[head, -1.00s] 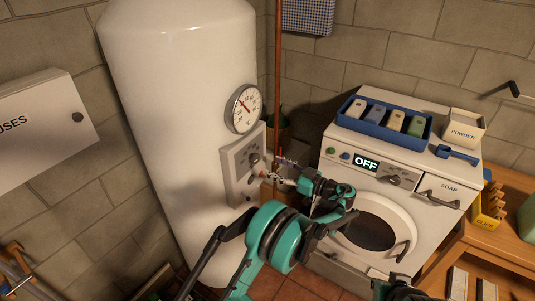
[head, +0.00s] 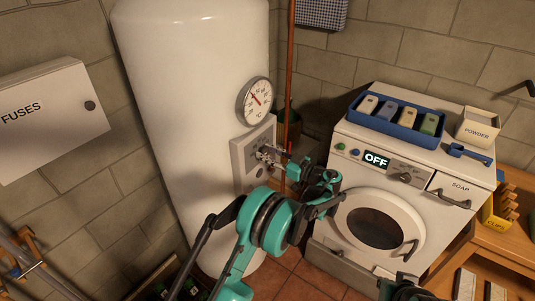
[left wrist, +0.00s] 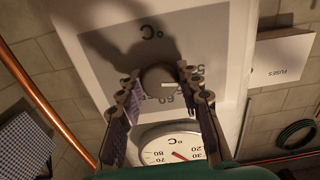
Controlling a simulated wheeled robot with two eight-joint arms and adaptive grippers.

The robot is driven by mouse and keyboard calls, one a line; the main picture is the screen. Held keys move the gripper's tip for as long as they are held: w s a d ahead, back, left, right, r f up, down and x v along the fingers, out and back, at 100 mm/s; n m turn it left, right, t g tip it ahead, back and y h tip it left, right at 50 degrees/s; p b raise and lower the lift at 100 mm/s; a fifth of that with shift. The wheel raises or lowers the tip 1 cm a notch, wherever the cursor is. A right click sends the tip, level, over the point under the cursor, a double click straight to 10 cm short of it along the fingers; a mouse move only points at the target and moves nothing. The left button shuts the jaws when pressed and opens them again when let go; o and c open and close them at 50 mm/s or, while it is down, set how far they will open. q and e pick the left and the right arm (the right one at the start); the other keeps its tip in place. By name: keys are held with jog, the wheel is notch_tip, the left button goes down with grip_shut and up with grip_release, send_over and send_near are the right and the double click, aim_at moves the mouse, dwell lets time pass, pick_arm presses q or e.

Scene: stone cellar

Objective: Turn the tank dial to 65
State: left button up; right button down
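The tank dial (left wrist: 158,80) is a dark round knob with a pale mark on a grey panel (left wrist: 95,50) printed °C with numbers; the 50 and 60 are partly readable, upside down. In the head view the panel (head: 240,160) is on the white tank (head: 190,60), below a round thermometer (head: 256,99). My left gripper (left wrist: 160,74) is open, its fingers on either side of the dial; contact is unclear. It also shows at the panel in the head view (head: 266,155). Part of my right gripper (head: 402,290) shows at the bottom edge, its fingers unclear.
A washing machine (head: 345,205) reading OFF stands right of the tank, with a blue tray (head: 388,128) and a powder box (head: 478,128) on top. A copper pipe (head: 290,70) runs upright beside the panel. A fuse box (head: 50,115) is at the left.

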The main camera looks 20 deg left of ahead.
pick_arm(q)
jog(key=shift+c, duration=0.6)
jog(key=m+b, duration=0.1)
jog(key=m, duration=0.3)
jog(key=shift+m+b, duration=0.3)
jog(key=shift+b, duration=0.05)
jog(key=m+b, duration=0.1)
jog(key=m, duration=0.5)
jog(key=m+b, duration=0.1)
jog(key=m, duration=0.5)
jog(key=shift+m, duration=0.4)
jog(key=m, duration=0.6)
jog(key=shift+b, duration=0.4)
jog(key=shift+m, duration=0.3)
